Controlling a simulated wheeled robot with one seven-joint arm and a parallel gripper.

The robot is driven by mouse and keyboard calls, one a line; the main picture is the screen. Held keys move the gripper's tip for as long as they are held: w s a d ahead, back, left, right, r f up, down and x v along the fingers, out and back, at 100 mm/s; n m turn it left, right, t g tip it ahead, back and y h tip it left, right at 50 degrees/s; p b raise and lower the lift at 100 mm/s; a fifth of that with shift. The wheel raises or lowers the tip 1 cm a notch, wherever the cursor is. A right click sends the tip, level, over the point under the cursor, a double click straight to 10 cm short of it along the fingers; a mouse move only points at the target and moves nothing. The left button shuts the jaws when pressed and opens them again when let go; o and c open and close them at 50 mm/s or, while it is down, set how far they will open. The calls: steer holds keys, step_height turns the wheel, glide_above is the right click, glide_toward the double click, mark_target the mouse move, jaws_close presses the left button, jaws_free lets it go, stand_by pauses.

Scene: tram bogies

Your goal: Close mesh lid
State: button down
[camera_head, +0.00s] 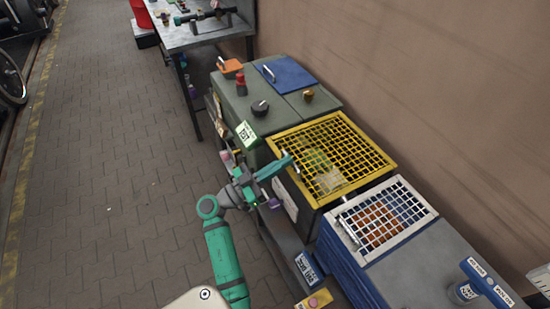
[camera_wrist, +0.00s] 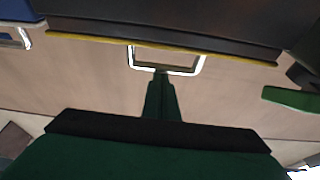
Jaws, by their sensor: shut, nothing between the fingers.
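The yellow-framed mesh lid (camera_head: 372,139) lies flat or nearly flat over a dark bin in the head view; I cannot tell if a small gap is left. Its yellow edge (camera_wrist: 160,42) crosses the top of the wrist view, with a pale handle (camera_wrist: 188,71) on it. My gripper (camera_head: 287,163) is shut and empty at the lid's front edge, by the handle. In the wrist view my gripper's fingertips (camera_wrist: 161,76) overlap the handle's bar; I cannot tell if they touch it. Part of the handle is hidden behind my fingers in the head view.
A second bin with a white-framed mesh lid (camera_head: 428,211) stands just to the right. A grey-green cabinet (camera_head: 235,105) with knobs and a blue plate (camera_head: 286,73) stands to the left. The wall (camera_head: 420,90) is close behind. The paved floor (camera_head: 125,180) at left is clear.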

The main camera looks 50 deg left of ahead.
steer(key=shift+d+f, duration=0.1)
steer(key=shift+f, duration=0.85)
steer(key=shift+s, duration=0.1)
steer(key=shift+r, duration=0.1)
step_height(320, 180, up, 5)
steer(key=f+v, duration=0.1)
steer(key=v, duration=0.9)
steer(key=shift+f, duration=0.3)
